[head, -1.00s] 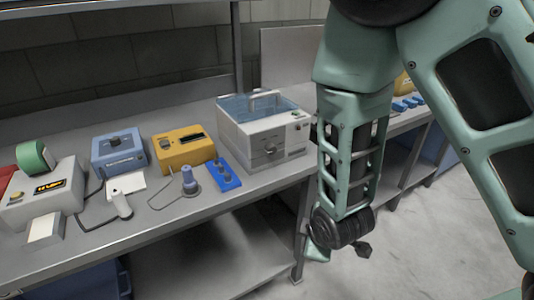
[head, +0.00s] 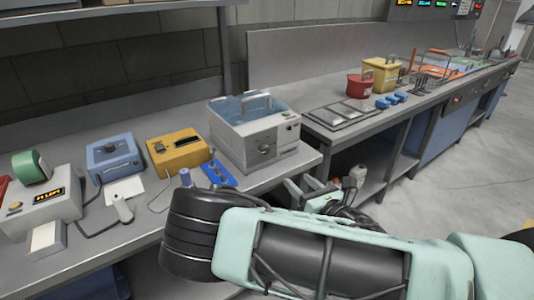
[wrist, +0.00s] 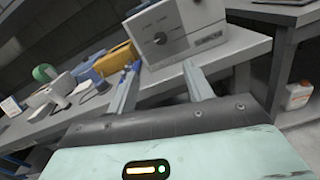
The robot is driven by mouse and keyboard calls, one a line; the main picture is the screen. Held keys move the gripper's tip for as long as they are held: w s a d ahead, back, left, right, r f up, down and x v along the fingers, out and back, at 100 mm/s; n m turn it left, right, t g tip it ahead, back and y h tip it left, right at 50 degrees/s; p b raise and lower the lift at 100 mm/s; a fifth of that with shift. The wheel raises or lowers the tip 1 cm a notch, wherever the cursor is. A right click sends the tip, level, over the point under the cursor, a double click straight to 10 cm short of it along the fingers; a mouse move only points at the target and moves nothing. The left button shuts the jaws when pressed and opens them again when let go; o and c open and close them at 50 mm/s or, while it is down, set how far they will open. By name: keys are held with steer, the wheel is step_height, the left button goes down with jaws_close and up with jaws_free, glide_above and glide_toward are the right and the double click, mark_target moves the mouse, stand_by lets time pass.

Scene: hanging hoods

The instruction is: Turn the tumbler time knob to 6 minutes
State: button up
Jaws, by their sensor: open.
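A grey box-shaped machine (head: 255,135) with a clear blue lid stands near the right end of the left bench. A round knob (head: 264,149) sits on its front; no label naming it a tumbler is legible. The knob (wrist: 159,38) also shows in the wrist view, with small marks I cannot read. My gripper (head: 302,184) is open and empty, in front of and below the machine, near the bench edge. In the wrist view its two fingers (wrist: 161,66) point towards the machine front, apart from the knob.
Left of the machine are a yellow box (head: 178,150), a blue box (head: 113,158) with a dark knob, and a blue rack (head: 217,175). A second bench with a red pot (head: 360,86) stands at the right.

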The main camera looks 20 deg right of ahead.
mark_target(266, 151)
steer(key=p+x, duration=0.3)
steer(key=x, duration=1.3)
steer(key=shift+w+p, duration=0.2)
steer(key=shift+p, duration=0.2)
steer(key=c, duration=1)
steer(key=shift+o, duration=0.2)
